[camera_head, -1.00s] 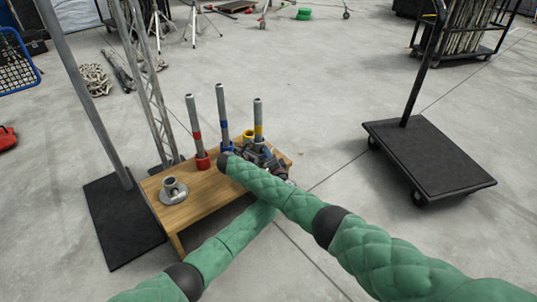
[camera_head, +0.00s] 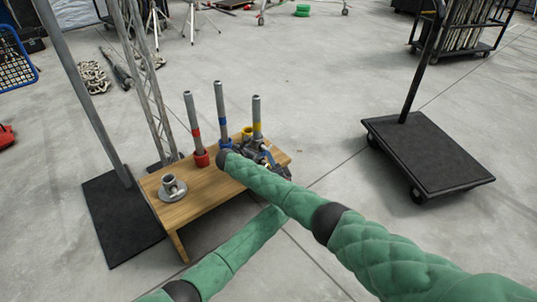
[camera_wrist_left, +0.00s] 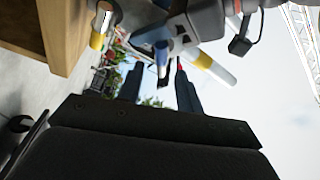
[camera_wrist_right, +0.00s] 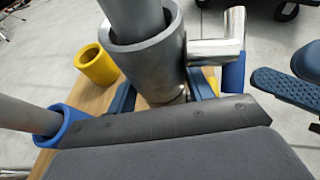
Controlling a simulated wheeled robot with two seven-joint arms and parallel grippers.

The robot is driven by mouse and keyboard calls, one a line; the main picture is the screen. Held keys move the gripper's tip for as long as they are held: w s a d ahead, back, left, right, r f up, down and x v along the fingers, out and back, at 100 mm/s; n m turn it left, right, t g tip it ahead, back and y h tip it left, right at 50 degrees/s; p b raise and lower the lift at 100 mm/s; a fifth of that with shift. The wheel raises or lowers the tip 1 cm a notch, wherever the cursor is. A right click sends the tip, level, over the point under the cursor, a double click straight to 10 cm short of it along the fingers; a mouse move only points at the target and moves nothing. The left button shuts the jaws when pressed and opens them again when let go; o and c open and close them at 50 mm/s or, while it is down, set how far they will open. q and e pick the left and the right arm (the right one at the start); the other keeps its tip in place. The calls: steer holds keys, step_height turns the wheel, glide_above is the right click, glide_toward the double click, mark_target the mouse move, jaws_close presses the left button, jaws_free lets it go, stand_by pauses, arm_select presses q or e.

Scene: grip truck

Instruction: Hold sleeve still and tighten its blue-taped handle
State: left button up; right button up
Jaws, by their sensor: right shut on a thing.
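The grey metal sleeve (camera_wrist_right: 146,58) stands around an upright pipe in the right wrist view. My right gripper (camera_wrist_right: 160,98) is shut on it, one dark blue finger on each side. A shiny T-shaped handle (camera_wrist_right: 215,47) sticks out to the right, with blue tape (camera_wrist_right: 233,75) on one end of its crossbar. The handle also shows in the left wrist view, where its blue-taped end (camera_wrist_left: 161,55) lies beyond my left gripper (camera_wrist_left: 158,88). The left fingers are open and apart from the tape; they also show at the right wrist view's right edge. In the head view my right arm partly hides the sleeve.
The low wooden table (camera_head: 195,205) bears red-, blue- and yellow-taped pipes (camera_head: 194,122) and a flanged metal piece (camera_head: 173,188). A yellow ring (camera_wrist_right: 97,65) stands close to the sleeve. A black-based post (camera_head: 120,215) is left; a flat cart (camera_head: 430,155) is right.

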arm_select(q)
steer(key=v, duration=0.6)
steer(key=shift+c, duration=0.6)
